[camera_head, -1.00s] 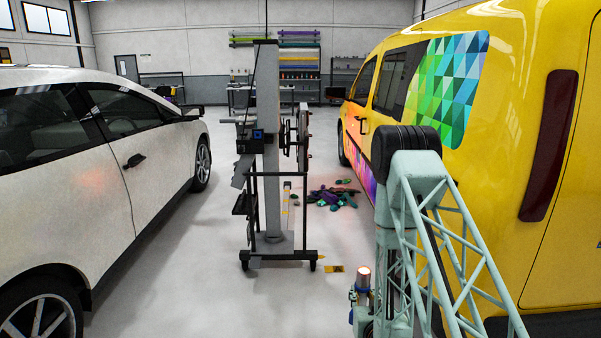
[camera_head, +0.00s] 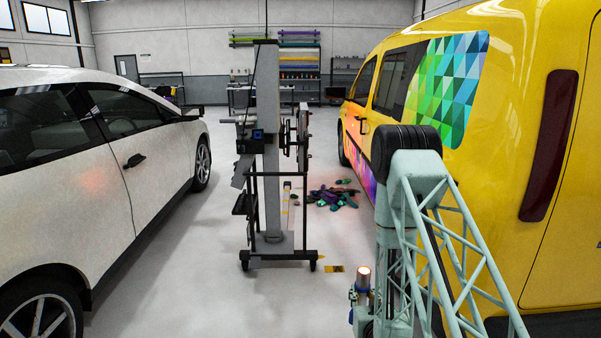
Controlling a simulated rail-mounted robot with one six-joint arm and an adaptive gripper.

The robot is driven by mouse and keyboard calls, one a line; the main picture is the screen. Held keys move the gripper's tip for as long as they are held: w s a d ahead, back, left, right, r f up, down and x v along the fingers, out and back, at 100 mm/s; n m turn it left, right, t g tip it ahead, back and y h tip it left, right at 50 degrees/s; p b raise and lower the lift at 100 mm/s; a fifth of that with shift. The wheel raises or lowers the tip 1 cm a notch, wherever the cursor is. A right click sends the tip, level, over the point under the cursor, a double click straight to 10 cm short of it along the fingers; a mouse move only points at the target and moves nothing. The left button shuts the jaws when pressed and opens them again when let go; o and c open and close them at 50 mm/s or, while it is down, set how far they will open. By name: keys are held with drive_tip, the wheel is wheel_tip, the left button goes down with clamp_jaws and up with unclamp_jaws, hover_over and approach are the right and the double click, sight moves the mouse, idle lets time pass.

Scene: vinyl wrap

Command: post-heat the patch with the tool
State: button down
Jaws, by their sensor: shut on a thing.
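The yellow van (camera_head: 520,110) stands on the right. A patterned vinyl area (camera_head: 450,85) in green and blue triangles covers its rear side window region. More vinyl in orange, pink and purple (camera_head: 358,165) shows lower on the van's side, partly behind my arm. I cannot tell which area is the patch. My mint-green arm stands in front of the van, with its lattice link running down to the lower right.
A white car (camera_head: 100,190) fills the left side. A wheeled stand (camera_head: 268,180) is in the middle. A heap of dark scraps (camera_head: 332,198) and a yellow piece (camera_head: 335,269) lie on the floor. The floor between car and stand is clear.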

drive_tip(key=shift+w+r, duration=0.3)
drive_tip(key=shift+r, duration=0.7)
drive_tip(key=shift+w+r, duration=0.25)
drive_tip(key=shift+r, duration=0.7)
